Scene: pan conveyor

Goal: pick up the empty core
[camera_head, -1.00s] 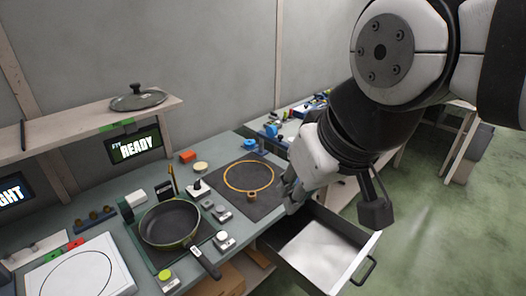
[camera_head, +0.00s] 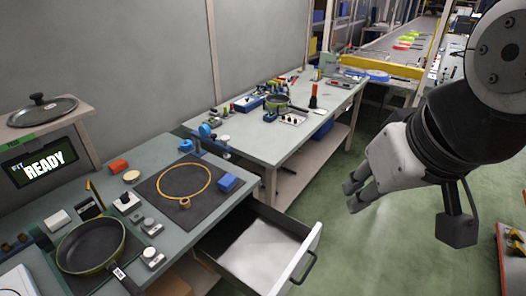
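A small tan ring-shaped piece (camera_head: 185,202), which looks like the empty core, sits on the dark mat (camera_head: 160,208) at the front edge of a larger yellow-orange ring outline (camera_head: 160,182). It is small in the picture, so its inside is hard to make out. My gripper (camera_head: 352,196) hangs over the green floor, right of the bench and drawer, well apart from the core. Its two fingers point left and down with a gap between them, and nothing shows in them.
An open drawer (camera_head: 312,246) juts out below the bench front. A frying pan (camera_head: 92,246) stands at left. Floor under my gripper is clear.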

